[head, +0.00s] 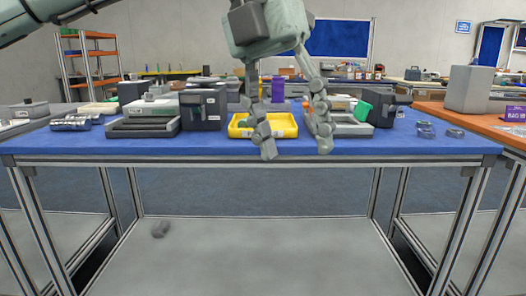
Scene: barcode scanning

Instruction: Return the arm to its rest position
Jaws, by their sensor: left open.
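My left gripper (295,146) hangs in the middle of the head view, pointing down, with its arm coming in from the upper left. Its two fingers are spread apart with nothing between them. It shows in front of the blue table (270,145) and partly covers a yellow tray (238,130). A small green item shows in the tray. My right gripper is not in view.
A black boxy device (203,108) and a grey flat device (143,126) stand left of the tray. A green item (362,110) is at the right. The table's front edge strip is mostly clear.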

